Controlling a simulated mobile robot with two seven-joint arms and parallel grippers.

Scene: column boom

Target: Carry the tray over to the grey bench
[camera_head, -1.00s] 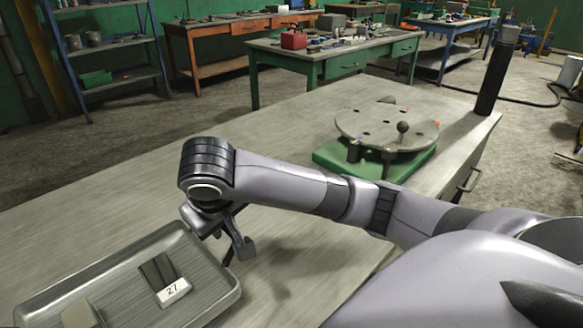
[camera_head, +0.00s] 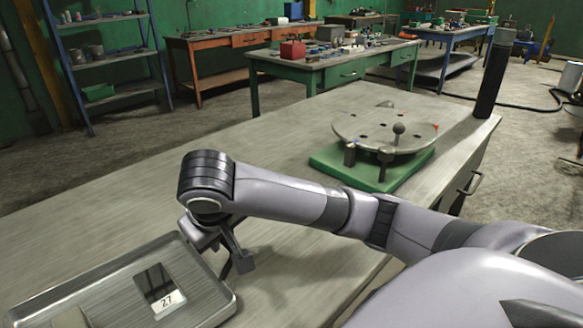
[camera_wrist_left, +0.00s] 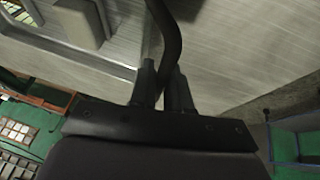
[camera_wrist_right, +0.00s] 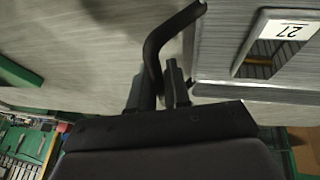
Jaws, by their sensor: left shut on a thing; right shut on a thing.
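The grey metal tray (camera_head: 207,298) is at the lower left of the head view, cut off by the frame edge. In it are a dark holder with a card marked 27 (camera_head: 160,289) and a pale block (camera_head: 72,318). My right gripper (camera_head: 240,262) is shut on the tray's dark handle (camera_wrist_right: 168,35) at the right end. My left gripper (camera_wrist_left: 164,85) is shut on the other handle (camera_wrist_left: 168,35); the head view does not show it. The tray appears over the grey bench top (camera_head: 120,183); whether it touches is unclear.
A round plate with a knob (camera_head: 385,131) stands on a green base (camera_head: 330,167) farther along the bench. A dark post (camera_head: 492,80) rises at its far corner. The bench top between tray and round plate is clear. Other worktables and a blue shelf stand behind.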

